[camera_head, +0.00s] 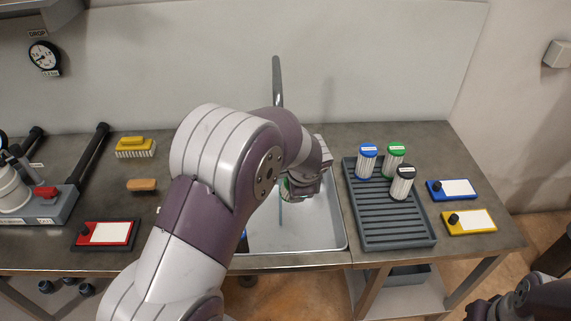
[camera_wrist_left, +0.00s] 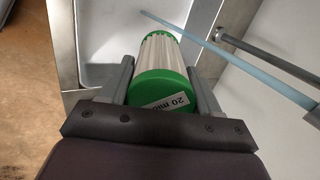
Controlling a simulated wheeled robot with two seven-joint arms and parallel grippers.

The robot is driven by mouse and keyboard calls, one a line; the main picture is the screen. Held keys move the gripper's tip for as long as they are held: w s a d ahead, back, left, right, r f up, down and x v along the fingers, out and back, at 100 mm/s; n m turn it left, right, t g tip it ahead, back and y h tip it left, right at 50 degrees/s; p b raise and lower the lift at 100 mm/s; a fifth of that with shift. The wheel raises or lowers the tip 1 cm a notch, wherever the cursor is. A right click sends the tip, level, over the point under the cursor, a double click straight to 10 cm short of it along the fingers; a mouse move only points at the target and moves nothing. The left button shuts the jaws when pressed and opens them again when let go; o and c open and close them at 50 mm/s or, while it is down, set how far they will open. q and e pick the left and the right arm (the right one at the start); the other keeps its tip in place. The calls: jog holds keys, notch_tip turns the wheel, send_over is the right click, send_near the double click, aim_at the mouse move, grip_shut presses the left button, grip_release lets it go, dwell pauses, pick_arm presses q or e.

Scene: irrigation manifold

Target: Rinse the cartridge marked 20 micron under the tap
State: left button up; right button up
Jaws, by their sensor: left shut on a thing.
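My left gripper (camera_wrist_left: 160,85) is shut on a green-capped, white pleated cartridge (camera_wrist_left: 158,60), whose label reads "20 mic" before it is cut off. In the head view this cartridge (camera_head: 285,188) shows partly behind my arm, over the sink (camera_head: 310,232). The grey tap (camera_head: 277,80) rises behind the sink. A thin pale-blue water stream (camera_wrist_left: 225,57) runs from the tap spout (camera_wrist_left: 308,101) and passes close to the cartridge's far end; I cannot tell if it touches. My right gripper (camera_head: 482,309) is at the bottom right edge, its jaws unclear.
A grey ribbed tray (camera_head: 395,226) right of the sink holds blue-capped (camera_head: 366,160), green-capped (camera_head: 394,160) and black-capped (camera_head: 402,183) cartridges. Blue (camera_head: 451,190) and yellow (camera_head: 468,221) plates lie farther right. A red plate (camera_head: 105,234), yellow brush (camera_head: 136,147) and grey manifold (camera_head: 50,208) are left.

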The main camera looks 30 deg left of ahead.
pick_arm(q)
jog(key=shift+r, duration=0.1)
jog(key=s+d+r+p, duration=0.1)
jog(key=s+d+r, duration=0.2)
jog(key=shift+s+d+r+p, duration=0.2)
jog(key=shift+s+r+p, duration=0.1)
jog(key=shift+s+r, duration=0.1)
